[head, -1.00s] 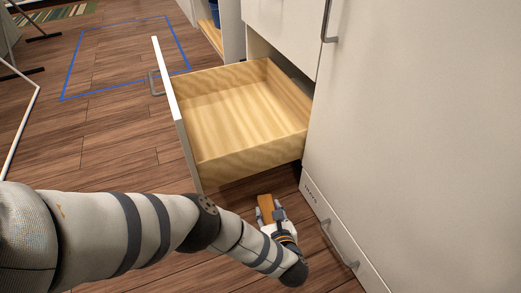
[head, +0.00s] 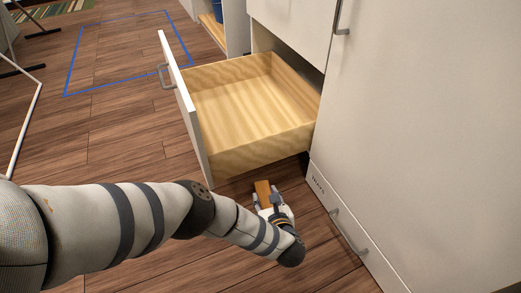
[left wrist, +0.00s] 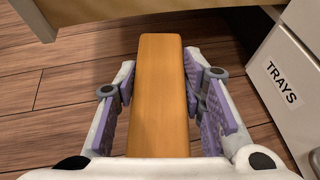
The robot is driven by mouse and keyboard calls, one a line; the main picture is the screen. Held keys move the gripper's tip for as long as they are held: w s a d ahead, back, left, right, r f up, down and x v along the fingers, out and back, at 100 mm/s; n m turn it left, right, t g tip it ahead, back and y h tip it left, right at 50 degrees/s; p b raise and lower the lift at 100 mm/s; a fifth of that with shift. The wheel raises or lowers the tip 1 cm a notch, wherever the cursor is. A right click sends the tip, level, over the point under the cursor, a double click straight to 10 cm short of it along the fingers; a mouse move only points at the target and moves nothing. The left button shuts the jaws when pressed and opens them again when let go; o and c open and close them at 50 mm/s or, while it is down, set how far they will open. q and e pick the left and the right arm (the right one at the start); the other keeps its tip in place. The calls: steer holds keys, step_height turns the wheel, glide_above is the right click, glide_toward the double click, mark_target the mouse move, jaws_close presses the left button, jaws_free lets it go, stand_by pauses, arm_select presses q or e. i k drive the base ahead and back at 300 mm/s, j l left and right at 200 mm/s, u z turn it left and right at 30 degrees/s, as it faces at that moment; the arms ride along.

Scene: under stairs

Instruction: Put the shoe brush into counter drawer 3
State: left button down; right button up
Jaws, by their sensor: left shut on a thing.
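The shoe brush, a wooden block (head: 263,189), is held between the fingers of my left gripper (head: 266,201). In the left wrist view the brush's brown wooden back (left wrist: 160,85) lies between the two purple-padded fingers, its far end pointing ahead. Any bristles are hidden. My left gripper is shut on it, low in front of the open drawer. The drawer (head: 262,148) is pulled out and empty, with a pale wood inside and a white front (head: 183,95). I cannot read a number on it. My right gripper is not in view.
White cabinet fronts (head: 410,130) stand close on the right. A lower drawer labelled TRAYS (left wrist: 284,82) is shut. A blue outline (head: 130,50) marks clear wooden floor at the back left. A white frame (head: 20,125) stands at the left edge.

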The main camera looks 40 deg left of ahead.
mark_target(213, 109)
steer(key=k+j+u, duration=0.1)
steer(key=j, duration=0.25)
steer(key=k+j+u, duration=0.1)
steer(key=j, duration=0.25)
steer(key=i+j, duration=0.1)
steer(key=j, duration=0.45)
steer(key=i+j, duration=0.1)
steer(key=j, duration=0.45)
steer(key=j+z, duration=0.4)
steer(key=j, duration=0.6)
steer(key=k, duration=0.05)
